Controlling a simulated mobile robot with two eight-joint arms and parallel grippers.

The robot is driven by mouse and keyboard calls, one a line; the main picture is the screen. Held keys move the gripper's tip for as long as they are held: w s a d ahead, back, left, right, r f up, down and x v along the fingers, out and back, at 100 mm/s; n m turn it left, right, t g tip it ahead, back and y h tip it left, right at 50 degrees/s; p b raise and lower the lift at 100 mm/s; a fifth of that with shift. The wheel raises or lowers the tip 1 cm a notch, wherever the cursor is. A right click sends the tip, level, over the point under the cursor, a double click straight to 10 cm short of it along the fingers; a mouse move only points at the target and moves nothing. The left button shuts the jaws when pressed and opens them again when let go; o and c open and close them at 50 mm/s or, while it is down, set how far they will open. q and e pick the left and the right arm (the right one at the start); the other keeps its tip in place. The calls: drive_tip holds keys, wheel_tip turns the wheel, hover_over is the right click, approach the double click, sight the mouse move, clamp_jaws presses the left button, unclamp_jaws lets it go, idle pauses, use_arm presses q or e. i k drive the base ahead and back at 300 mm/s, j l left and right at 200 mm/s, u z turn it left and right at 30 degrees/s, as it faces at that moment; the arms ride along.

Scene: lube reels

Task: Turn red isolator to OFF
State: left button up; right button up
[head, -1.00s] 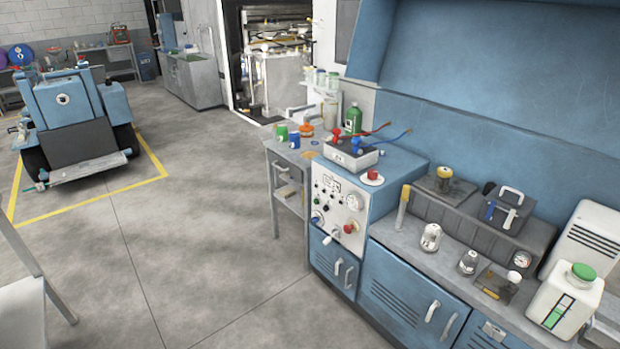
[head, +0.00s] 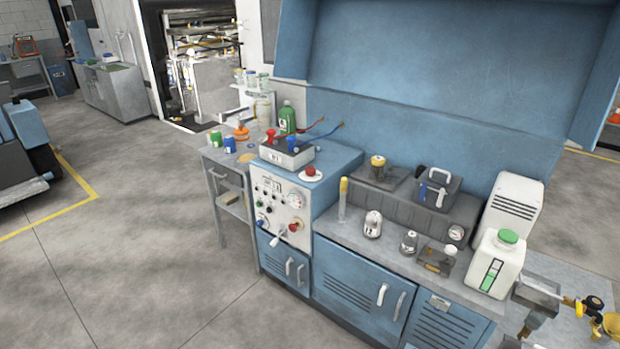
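A blue control cabinet (head: 335,172) stands in the middle of the head view with a pale front panel (head: 275,190). A red knob (head: 294,227) sits at the panel's lower right. A round red piece on a white base (head: 310,173) sits on the cabinet top. A grey box (head: 287,153) there has one red and one blue knob or clamp. I cannot tell which red part is the isolator, and its OFF marking is too small to read. Neither gripper is in view.
A blue-fronted bench (head: 365,285) runs right from the cabinet, holding a white jug (head: 496,262) and small parts. A side table (head: 225,155) with cans stands left. Open concrete floor (head: 140,220) lies in front. A blue machine (head: 25,150) stands far left.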

sight(310, 170)
drive_tip(key=i+l+u, duration=0.1)
drive_tip(key=i+u, duration=0.2)
drive_tip(key=i, duration=0.3)
drive_tip(key=i+l+u, duration=0.25)
drive_tip(key=i, duration=0.35)
